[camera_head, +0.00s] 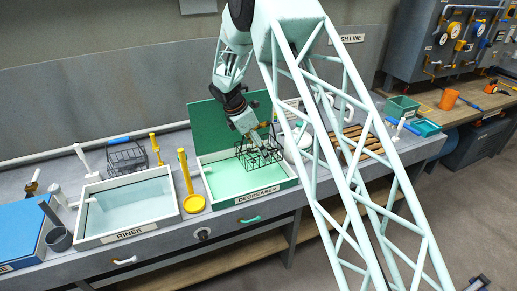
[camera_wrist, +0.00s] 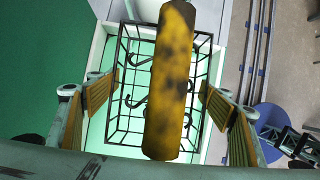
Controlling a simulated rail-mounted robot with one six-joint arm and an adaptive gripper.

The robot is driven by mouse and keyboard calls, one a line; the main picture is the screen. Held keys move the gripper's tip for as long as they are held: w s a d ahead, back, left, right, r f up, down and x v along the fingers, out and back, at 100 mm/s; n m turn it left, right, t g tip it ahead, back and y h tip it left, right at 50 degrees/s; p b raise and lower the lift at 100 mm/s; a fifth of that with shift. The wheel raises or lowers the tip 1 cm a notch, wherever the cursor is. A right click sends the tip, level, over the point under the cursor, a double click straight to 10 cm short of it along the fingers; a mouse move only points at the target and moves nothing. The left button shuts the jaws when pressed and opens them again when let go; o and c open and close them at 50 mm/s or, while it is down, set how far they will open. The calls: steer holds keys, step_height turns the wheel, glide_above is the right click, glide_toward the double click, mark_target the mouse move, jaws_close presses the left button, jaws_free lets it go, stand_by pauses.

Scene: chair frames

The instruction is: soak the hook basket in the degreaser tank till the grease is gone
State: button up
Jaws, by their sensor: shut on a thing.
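The hook basket (camera_head: 262,156), a black wire cage, hangs over the degreaser tank (camera_head: 208,188) in the head view. In the wrist view the basket (camera_wrist: 205,62) holds dark S-shaped hooks, and its yellow handle (camera_wrist: 171,80) has dark blotches. My gripper (camera_head: 258,133) is shut on this handle, with its tan pads on either side in the wrist view. The tank is filled with green liquid (camera_head: 222,180), and its green lid (camera_head: 213,124) stands open behind. I cannot tell how far the basket's bottom is in the liquid.
Left of the degreaser tank are a yellow ladle-like tool (camera_head: 190,185) and the rinse tank (camera_head: 85,240). A wire basket with a blue handle (camera_head: 120,140) stands behind the rinse tank. A slatted wooden rack (camera_head: 362,142) and white bottle (camera_head: 299,142) are to the right.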

steer(key=shift+f+b, duration=6.2)
steer(key=shift+f, duration=4.15)
steer(key=shift+s+a, duration=0.2)
steer(key=shift+a, duration=0.25)
steer(key=shift+w+d+p, duration=0.2)
steer(key=shift+d+p, duration=0.25)
steer(key=shift+p, duration=0.2)
